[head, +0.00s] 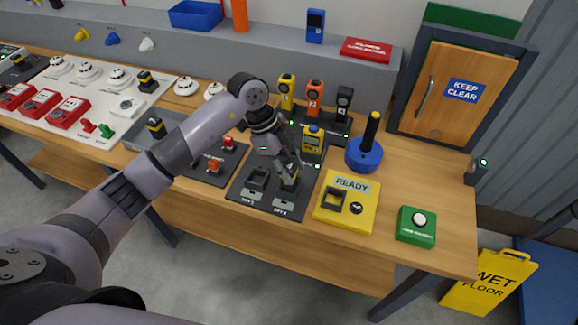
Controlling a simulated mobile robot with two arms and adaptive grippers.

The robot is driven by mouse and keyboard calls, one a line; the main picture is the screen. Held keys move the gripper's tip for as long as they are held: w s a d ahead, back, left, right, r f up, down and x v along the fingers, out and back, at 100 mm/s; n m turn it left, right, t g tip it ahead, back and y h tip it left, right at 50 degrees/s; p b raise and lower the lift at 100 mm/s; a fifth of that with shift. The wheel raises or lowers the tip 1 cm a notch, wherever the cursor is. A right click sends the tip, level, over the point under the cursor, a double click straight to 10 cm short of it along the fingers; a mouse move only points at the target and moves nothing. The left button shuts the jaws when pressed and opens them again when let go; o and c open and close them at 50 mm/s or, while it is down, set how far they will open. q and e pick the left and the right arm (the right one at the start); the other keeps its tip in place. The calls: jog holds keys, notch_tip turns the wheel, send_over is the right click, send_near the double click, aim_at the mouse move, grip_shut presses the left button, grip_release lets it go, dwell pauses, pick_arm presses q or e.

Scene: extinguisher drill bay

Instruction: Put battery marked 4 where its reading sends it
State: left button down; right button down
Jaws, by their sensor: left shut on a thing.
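My left gripper (291,172) comes in from the left and points down over the dark two-slot tray (240,188). It is shut on a small dark block (289,184) at the tray's right slot. My fingers partly cover the block, and I cannot read a mark on it or tell if it is fully seated. The left slot (256,179) looks empty. The yellow READY box (361,210) with a dark square opening is to the right. My right gripper is not in view.
Numbered yellow (287,88), orange (315,95) and black (344,101) handheld units stand in a rack behind. Red parts (214,166) lie left of the tray.

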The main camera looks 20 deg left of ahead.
pick_arm(q)
jog(key=shift+f+b, duration=0.65)
jog(key=shift+f, duration=0.9)
dwell(0.7)
jog(key=c, duration=1.1)
grip_release()
jog(key=shift+o, duration=1.4)
jog(key=shift+r, duration=0.1)
jog(key=shift+r+p, duration=3.4)
jog(key=shift+r, duration=0.1)
